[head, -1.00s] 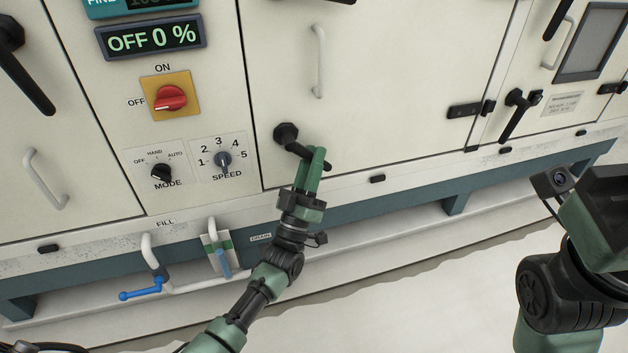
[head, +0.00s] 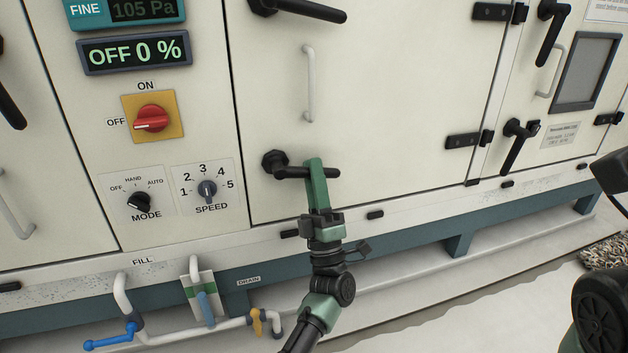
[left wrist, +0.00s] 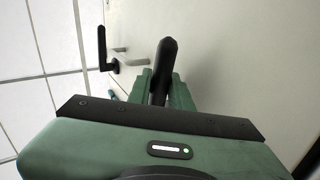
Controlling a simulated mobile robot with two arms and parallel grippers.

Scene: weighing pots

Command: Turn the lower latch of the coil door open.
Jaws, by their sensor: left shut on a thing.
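The lower latch (head: 292,171) is a black lever on a round hub near the bottom left corner of the cream coil door (head: 390,100). It points right, tilted slightly below level. My left gripper (head: 317,172) is shut on its outer part, coming from below. In the left wrist view the black lever (left wrist: 166,62) stands between the green fingers, which hide part of it. The upper latch (head: 300,10) is at the top of the door, its lever pointing right. Only dark parts of my right arm show at the right edge; its fingertips are out of view.
A pale bar handle (head: 309,85) stands on the door above the lower latch. The door's hinges (head: 462,141) are on its right side. The control panel with a red switch (head: 151,119) is to the left. Pipes with a blue valve (head: 112,338) run below.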

